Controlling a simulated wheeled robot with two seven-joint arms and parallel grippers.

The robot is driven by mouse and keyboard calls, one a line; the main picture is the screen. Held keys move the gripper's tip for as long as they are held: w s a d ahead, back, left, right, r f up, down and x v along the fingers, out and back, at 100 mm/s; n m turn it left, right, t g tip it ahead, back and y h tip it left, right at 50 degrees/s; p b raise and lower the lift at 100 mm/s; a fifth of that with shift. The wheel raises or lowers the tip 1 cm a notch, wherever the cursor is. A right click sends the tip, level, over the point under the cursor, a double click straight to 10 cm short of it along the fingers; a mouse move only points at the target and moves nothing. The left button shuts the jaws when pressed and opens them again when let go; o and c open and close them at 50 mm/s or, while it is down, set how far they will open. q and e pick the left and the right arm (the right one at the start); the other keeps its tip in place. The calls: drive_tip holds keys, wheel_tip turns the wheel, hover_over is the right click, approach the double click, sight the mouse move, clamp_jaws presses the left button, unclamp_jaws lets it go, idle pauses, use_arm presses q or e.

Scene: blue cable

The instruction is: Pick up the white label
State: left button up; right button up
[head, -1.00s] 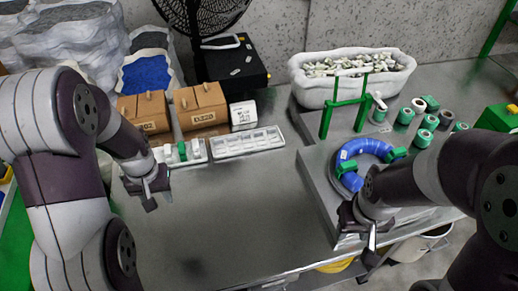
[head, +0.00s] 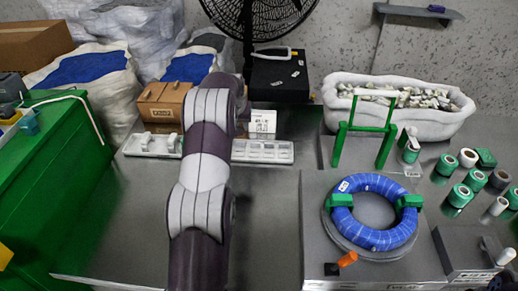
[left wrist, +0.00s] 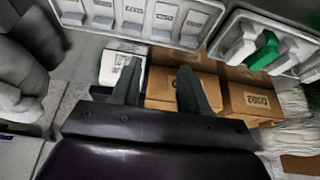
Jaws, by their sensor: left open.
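White labels lie in the compartments of a white tray, which shows in the head view (head: 262,151) partly behind my left arm. In the left wrist view the tray (left wrist: 148,36) is at the top, with white labels such as one printed label (left wrist: 164,15) in its row of compartments. My left gripper (left wrist: 157,78) is open, with nothing between its fingers. Its fingers appear over the boxes just below the tray's edge in that view. In the head view my left arm hides the gripper. My right gripper is not in view.
Brown boxes (left wrist: 250,102) and a white box (left wrist: 118,68) stand close to the tray. A second tray (left wrist: 262,52) holds white pieces and a green one. A blue cable coil (head: 345,218) lies at the right.

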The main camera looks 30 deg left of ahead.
use_arm(q)
hover_over(240, 142)
drive_tip(key=s+d, duration=0.2)
drive_tip(key=f, duration=0.6)
drive_tip(key=shift+s+a+f, duration=0.15)
drive_tip(key=shift+a+f, duration=0.1)
drive_tip(key=x, duration=0.5)
drive_tip(key=shift+a+f, duration=0.15)
drive_tip(key=shift+f, duration=0.2)
drive_tip(key=shift+r, duration=0.1)
drive_tip(key=c, duration=0.7)
